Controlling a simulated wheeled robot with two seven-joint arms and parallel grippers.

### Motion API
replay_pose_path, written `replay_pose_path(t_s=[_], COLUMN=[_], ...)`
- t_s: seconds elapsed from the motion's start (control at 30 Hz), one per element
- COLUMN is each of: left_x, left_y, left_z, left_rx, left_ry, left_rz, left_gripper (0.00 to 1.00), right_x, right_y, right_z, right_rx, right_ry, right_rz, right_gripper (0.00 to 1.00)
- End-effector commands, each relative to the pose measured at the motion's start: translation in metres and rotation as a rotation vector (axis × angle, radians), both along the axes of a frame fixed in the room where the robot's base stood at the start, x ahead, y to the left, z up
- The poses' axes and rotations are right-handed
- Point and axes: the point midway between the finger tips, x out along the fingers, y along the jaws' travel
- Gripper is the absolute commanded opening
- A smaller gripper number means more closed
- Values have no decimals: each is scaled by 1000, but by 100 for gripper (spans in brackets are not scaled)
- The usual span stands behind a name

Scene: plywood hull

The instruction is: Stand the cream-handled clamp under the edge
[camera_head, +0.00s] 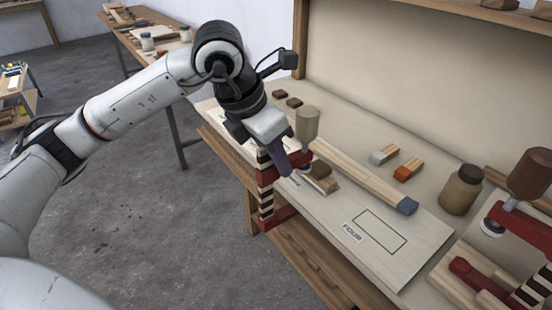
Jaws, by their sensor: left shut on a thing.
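The cream-handled clamp stands roughly upright at the front edge of the workbench, with its cream handle (308,122) on top. My right gripper is not in view.
A wooden strip with a blue end (405,205) and a small wood block (322,178) lie by the clamp. A brown-handled clamp (531,178) and a brown jar (460,190) stand at right. The panel around the outlined rectangle marked FOUR (380,229) is clear.

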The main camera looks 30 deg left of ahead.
Motion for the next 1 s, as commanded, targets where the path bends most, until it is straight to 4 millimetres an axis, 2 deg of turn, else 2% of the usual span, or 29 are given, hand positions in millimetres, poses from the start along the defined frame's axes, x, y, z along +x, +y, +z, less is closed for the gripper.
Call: replay_pose_path(t_s=[1.0], left_x=[32], left_y=[-13], left_z=[2], left_rx=[-3], left_ry=[-5], left_rz=[0], left_gripper=[0], right_x=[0], right_y=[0], right_z=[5], right_rx=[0], right_ry=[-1], right_rz=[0], right_gripper=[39])
